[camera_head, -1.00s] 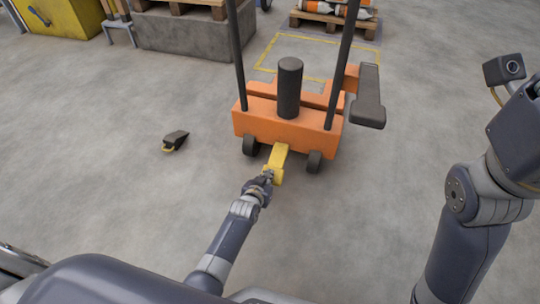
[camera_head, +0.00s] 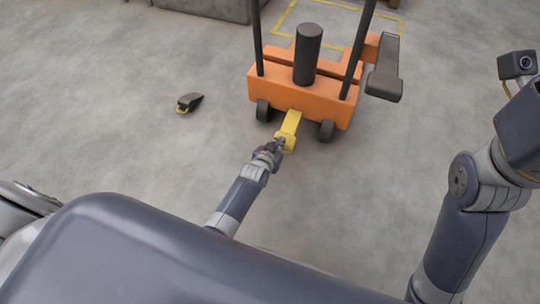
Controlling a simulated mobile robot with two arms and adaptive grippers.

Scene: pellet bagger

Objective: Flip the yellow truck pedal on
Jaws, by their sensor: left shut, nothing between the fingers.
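The yellow pedal (camera_head: 291,123) sticks out low from the near side of the orange truck (camera_head: 310,102), between its two black wheels, and slopes down toward me. My left gripper (camera_head: 280,143) is shut with nothing in it, at the near end of the pedal. It seems to touch or nearly touch the pedal's left side; I cannot tell which. My right arm (camera_head: 468,195) shows at the right edge, but its gripper is not in view.
A small dark wedge (camera_head: 191,101) with a yellow loop lies on the floor left of the truck. A grey concrete block (camera_head: 205,8) stands at the back. A yellow floor marking (camera_head: 283,16) lies behind the truck. The floor around the pedal is clear.

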